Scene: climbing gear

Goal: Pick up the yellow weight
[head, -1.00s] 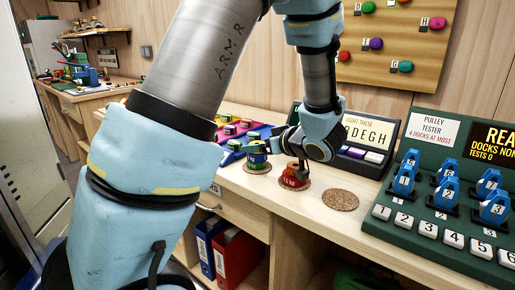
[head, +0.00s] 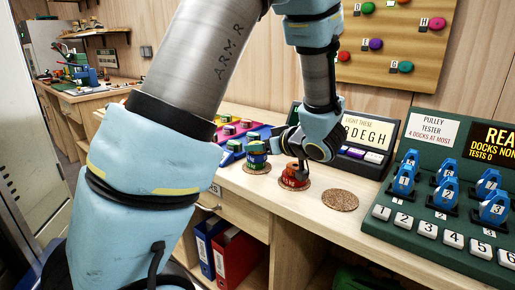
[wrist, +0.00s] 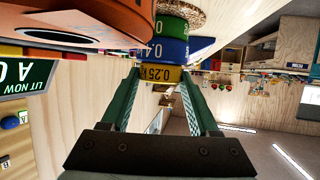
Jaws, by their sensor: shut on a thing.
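The yellow weight (wrist: 160,75), marked 0.25, shows in the wrist view between the tips of my two green fingers. My gripper (wrist: 160,82) is shut on it. A blue weight (wrist: 170,48) lies directly against it in the same stack, with a green one (wrist: 178,24) beyond, towards a cork mat (wrist: 187,6). In the head view the stack (head: 257,158) stands on the counter, left of my wrist. The yellow weight is small there, and my fingertips are hard to make out. Whether the yellow weight is clear of the blue one cannot be told.
The pulley tester (head: 440,195) stands further right; a lit-letter panel (head: 365,138) is behind.

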